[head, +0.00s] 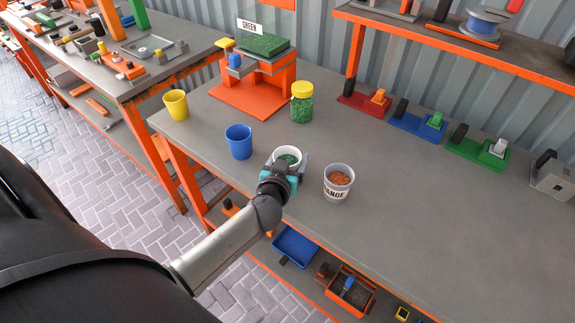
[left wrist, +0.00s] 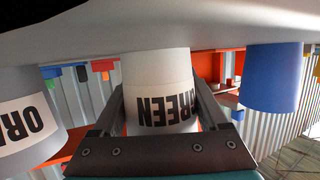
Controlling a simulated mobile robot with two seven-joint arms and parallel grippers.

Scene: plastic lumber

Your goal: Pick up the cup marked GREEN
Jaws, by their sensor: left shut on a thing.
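The white cup marked GREEN (left wrist: 158,100) is between the two fingers of my left gripper (left wrist: 160,128) in the left wrist view, which shows the scene upside down. In the head view the same cup (head: 288,155) holds green granules, and my left gripper (head: 280,170) is shut on it from the near side. The cup looks upright at the bench's front part; I cannot tell whether it touches the bench. My right gripper is not in view.
A white cup labelled "...ANGE" (head: 338,183) with orange granules stands close on the right. A blue cup (head: 239,141) stands on the left, a yellow cup (head: 175,104) farther left. A green jar (head: 301,103) and orange dispenser stand (head: 245,97) are behind. The bench's right middle (head: 440,220) is clear.

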